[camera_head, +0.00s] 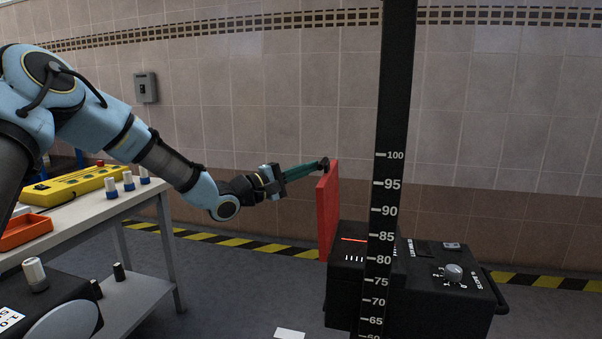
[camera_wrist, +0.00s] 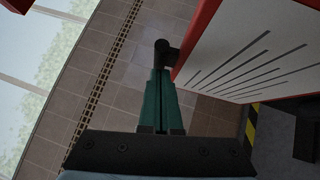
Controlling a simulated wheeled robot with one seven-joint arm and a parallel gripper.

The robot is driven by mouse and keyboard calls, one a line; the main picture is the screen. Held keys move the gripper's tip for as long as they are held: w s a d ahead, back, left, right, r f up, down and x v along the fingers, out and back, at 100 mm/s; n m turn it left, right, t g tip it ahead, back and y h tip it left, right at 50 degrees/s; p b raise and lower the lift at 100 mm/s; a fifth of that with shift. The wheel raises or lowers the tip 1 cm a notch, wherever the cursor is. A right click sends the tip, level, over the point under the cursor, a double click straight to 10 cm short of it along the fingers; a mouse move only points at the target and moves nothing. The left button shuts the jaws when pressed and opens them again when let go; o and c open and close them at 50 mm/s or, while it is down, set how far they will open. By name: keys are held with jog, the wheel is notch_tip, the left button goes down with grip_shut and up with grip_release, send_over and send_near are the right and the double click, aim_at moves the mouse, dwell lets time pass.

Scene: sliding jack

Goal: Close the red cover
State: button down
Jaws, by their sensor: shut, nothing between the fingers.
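The red cover (camera_head: 328,212) stands upright, open, at the left edge of the black machine (camera_head: 430,285). In the wrist view its pale slotted inner face and red rim (camera_wrist: 202,40) fill the upper right. My gripper (camera_head: 323,164) is shut and empty, its green fingers pointing right at the cover's top edge. In the wrist view the gripper (camera_wrist: 162,50) has its dark tips beside the cover's near corner. I cannot tell whether the tips touch the cover. The machine's top shows an orange line and white marks beside the cover.
A black post with a number scale (camera_head: 390,150) stands in front of the machine. A dial (camera_head: 454,272) is on the machine's right part. At left, a table (camera_head: 90,212) holds a yellow device (camera_head: 70,186), an orange tray (camera_head: 25,231) and several white-topped knobs.

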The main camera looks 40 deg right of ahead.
jog(key=s+d+m+y+b, duration=0.2)
jog(key=s+d+b, duration=0.2)
jog(key=s+b, duration=0.2)
jog(key=s+d+f+m+t+y+b, duration=0.1)
jog(key=s+d+m+y+b, duration=0.2)
jog(key=s+d+b, duration=0.2)
jog(key=shift+s+f+t+b, duration=0.25)
jog(key=shift+s+b, duration=0.4)
jog(key=shift+s, duration=0.8)
jog(key=shift+r, duration=0.15)
